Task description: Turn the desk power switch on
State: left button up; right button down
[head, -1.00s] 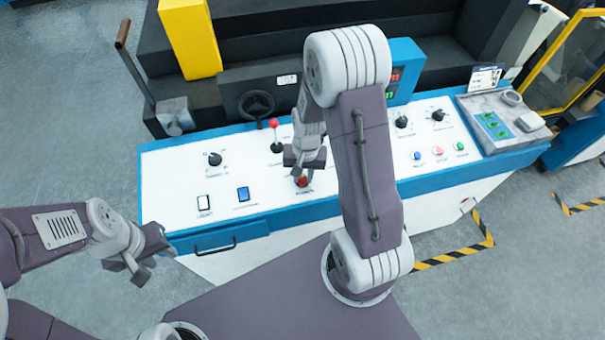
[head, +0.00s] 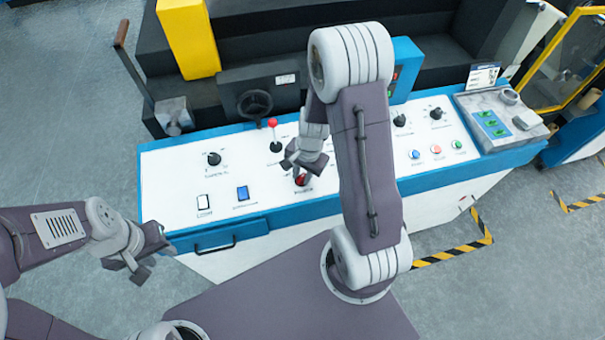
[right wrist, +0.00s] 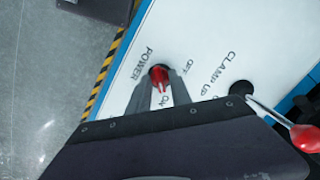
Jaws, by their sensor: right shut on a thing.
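The desk power switch is a red knob (head: 301,180) on the white front panel (head: 270,195), above the label POWER. It also shows in the right wrist view (right wrist: 158,74), between the words OFF and ON, its red part pointing down the picture towards ON. My right gripper (head: 299,170) is over the knob and shut on it; in the right wrist view its fingers (right wrist: 160,92) lie on either side of the knob and partly hide it. My left gripper (head: 150,262) is open and empty, off the desk's left front corner.
A lever with a red ball (head: 272,124) stands behind the switch; in the right wrist view a red ball (right wrist: 305,138) is at the right edge. A light switch (head: 203,203) and a blue switch (head: 242,194) lie to the left. Several coloured buttons (head: 436,150) are to the right.

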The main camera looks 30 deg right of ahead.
jog(key=shift+s+f, duration=0.1)
jog(key=shift+s, duration=0.05)
jog(key=c, duration=1.5)
grip_release()
jog(key=shift+a, duration=0.1)
notch_tip(320, 180, up, 9)
jog(key=p, duration=0.1)
jog(key=shift+s+d+p, duration=0.3)
jog(key=shift+s+p, duration=0.1)
